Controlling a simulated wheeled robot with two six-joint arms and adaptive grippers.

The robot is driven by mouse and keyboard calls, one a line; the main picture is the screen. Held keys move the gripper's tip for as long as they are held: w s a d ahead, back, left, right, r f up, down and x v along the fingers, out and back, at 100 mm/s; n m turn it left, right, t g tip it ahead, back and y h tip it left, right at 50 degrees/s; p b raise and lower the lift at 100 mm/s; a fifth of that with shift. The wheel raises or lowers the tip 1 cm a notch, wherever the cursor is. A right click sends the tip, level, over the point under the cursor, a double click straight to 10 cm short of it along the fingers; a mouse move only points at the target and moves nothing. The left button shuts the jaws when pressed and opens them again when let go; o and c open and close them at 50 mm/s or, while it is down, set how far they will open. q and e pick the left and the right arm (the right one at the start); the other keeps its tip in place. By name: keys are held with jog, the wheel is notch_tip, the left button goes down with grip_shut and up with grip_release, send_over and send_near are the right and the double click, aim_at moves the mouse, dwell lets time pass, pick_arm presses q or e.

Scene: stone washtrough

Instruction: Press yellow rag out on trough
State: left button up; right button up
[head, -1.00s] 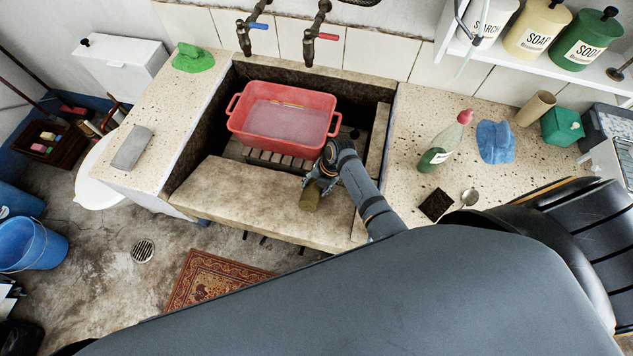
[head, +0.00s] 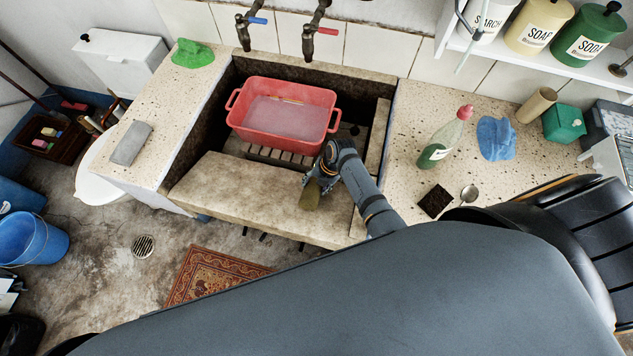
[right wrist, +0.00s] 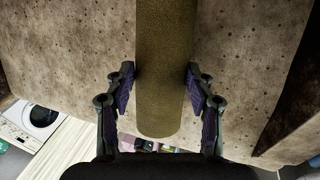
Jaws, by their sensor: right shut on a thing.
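The rag is a rolled, olive-yellow cylinder (head: 310,197) at the front slab of the stone trough (head: 240,200). My right gripper (head: 317,186) is shut on it. In the right wrist view the rag (right wrist: 165,60) runs upright between the two fingers of my right gripper (right wrist: 163,88), with the pitted stone behind it. I cannot tell whether the rag touches the stone. My left gripper is not in view.
A red basin (head: 290,107) of cloudy water stands in the trough behind my right gripper. The slab left of the gripper is clear.

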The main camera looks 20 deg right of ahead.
jog(key=shift+a+f, duration=0.1)
jog(key=shift+f, duration=0.15)
jog(key=shift+s+f, duration=0.15)
jog(key=shift+s, duration=0.15)
dwell(0.8)
jog(key=shift+s+f, duration=0.15)
jog(key=shift+s, duration=0.05)
dwell(1.9)
jog(key=w+r+p, duration=0.1)
jog(key=r, duration=0.1)
jog(key=d+r+p, duration=0.1)
jog(key=r+p, duration=0.1)
jog(key=w+r+p, duration=0.1)
jog(key=r+p, duration=0.1)
jog(key=shift+w+d+r, duration=0.2)
jog(key=shift+w, duration=0.15)
jog(key=shift+w+d+r, duration=0.1)
jog(key=shift+w+r, duration=0.05)
jog(key=shift+r, duration=0.1)
